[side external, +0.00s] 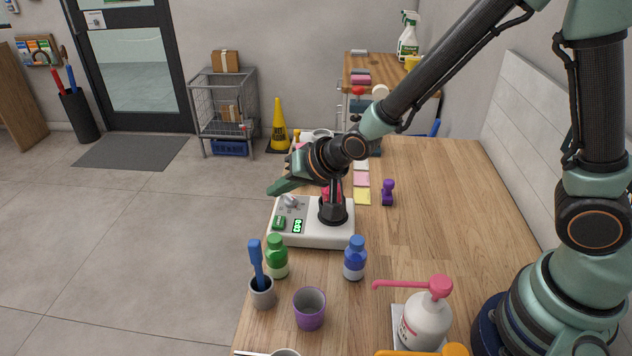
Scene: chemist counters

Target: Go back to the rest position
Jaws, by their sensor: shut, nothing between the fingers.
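My gripper (284,187) is at the end of my arm, above the far left part of the white device (318,236). It points left and slightly down, and its fingers look closed with nothing between them. The device has a grey knob, a green button and a small lit display. A dark cylindrical part stands on its right side, just under my wrist. From this view I cannot tell whether my gripper touches the device.
A green-capped bottle (277,257), a blue-capped bottle (355,258), a grey cup with a blue tool (262,291) and a purple cup (309,308) stand in front. A pump bottle (426,320) is near my base. A purple stamp-like object (388,192) stands behind. The right counter is clear.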

